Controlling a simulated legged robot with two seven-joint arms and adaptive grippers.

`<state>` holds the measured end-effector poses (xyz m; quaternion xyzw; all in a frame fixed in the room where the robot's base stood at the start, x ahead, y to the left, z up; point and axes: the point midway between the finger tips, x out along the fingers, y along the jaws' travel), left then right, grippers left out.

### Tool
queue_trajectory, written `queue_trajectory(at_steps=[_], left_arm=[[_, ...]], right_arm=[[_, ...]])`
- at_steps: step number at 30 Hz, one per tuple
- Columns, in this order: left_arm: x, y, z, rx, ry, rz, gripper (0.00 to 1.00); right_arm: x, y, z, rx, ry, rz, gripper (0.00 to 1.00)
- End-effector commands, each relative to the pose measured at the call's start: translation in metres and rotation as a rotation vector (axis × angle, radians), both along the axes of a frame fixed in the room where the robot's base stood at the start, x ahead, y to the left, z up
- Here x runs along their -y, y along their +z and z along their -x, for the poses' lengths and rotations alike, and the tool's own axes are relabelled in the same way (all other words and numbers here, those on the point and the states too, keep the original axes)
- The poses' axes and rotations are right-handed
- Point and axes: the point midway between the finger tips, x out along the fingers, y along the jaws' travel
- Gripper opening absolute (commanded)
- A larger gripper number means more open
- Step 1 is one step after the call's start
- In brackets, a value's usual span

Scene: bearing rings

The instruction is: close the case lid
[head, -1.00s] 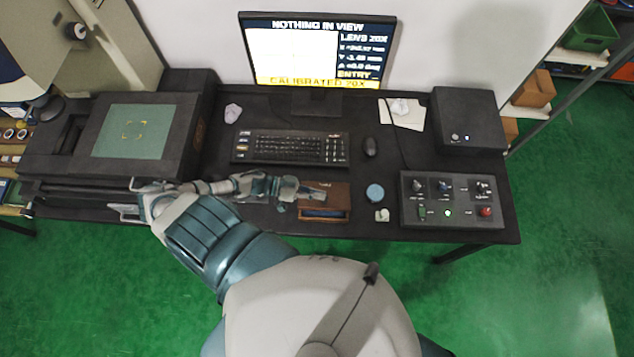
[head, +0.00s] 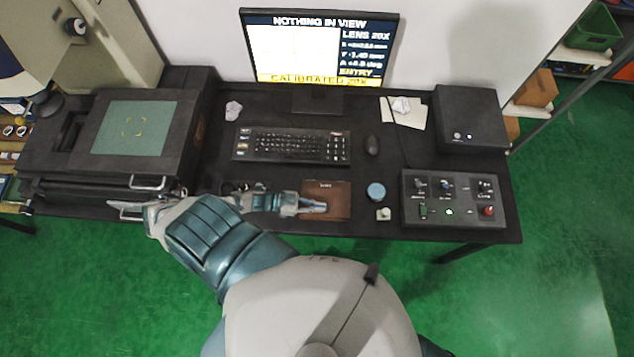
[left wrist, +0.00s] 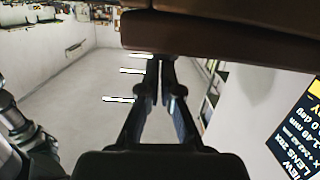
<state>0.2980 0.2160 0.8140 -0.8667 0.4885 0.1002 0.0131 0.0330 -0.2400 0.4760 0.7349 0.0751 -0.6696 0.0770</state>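The brown case (head: 340,198) lies near the front edge of the dark desk, with its lid down over it in the head view. No opening shows from above, but I cannot tell whether the lid is fully seated. My left gripper (head: 322,207) reaches in from the left, its tips over the front part of the case. In the left wrist view, the left gripper (left wrist: 160,60) has its fingertips together with nothing seen between them. The case's brown side (left wrist: 220,38) spans the top there, close to the tips. My right gripper is not in view.
A blue round tin (head: 376,192) and a small pale object (head: 383,214) stand right of the case. The control box (head: 453,199) is farther right. A metal handle (head: 148,182) juts out at left.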

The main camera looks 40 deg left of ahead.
Motion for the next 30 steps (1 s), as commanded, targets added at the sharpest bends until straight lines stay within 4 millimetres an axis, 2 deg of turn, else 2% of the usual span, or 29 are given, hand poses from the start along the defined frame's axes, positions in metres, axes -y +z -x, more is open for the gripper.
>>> queue_trajectory(at_steps=[13, 17, 22, 24, 30], left_arm=[[-0.001, -0.002, 0.004, -0.011, -0.001, -0.005, 0.00], [-0.001, 0.014, 0.002, -0.008, -0.002, -0.003, 0.00], [-0.003, 0.048, -0.003, -0.002, 0.000, 0.003, 0.00], [-0.022, 0.040, 0.011, -0.007, -0.001, -0.001, 0.00], [-0.060, 0.049, 0.034, -0.005, 0.000, 0.003, 0.00]], right_arm=[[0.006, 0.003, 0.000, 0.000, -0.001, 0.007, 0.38], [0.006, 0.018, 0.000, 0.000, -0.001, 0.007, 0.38], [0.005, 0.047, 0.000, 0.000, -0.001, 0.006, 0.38], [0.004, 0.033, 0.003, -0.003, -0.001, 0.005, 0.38], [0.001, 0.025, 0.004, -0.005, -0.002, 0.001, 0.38]])
